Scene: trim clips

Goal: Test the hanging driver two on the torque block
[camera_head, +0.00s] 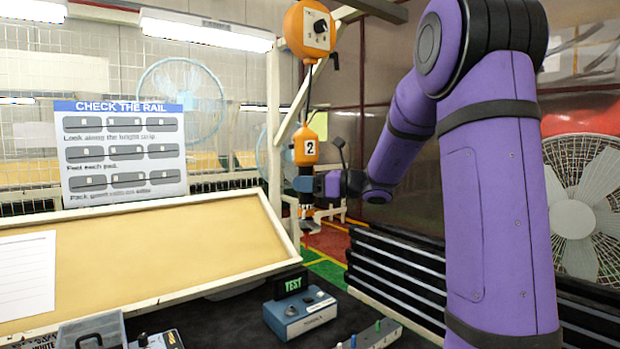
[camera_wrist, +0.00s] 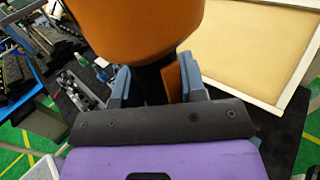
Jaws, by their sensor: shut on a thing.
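The hanging driver two (camera_head: 306,148) is orange with a white "2" label and hangs upright on a cable below an orange balancer (camera_head: 310,30). My gripper (camera_head: 304,184) is shut on the driver just below its orange body. In the wrist view the orange driver body (camera_wrist: 135,28) fills the top, and its dark lower part passes between the blue fingers of my gripper (camera_wrist: 152,85). The torque block (camera_head: 300,311) is a blue-grey box with a "TEST" display (camera_head: 290,284), on the dark bench below the driver. The driver's tip is well above and apart from the block.
A tilted tan board (camera_head: 150,250) with a pale frame stands left of the block. A grey strip with coloured pegs (camera_head: 370,336) lies right of the block. Dark stacked rails (camera_head: 395,270) and a fan (camera_head: 580,205) are at the right. A grey bin (camera_head: 90,331) is front left.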

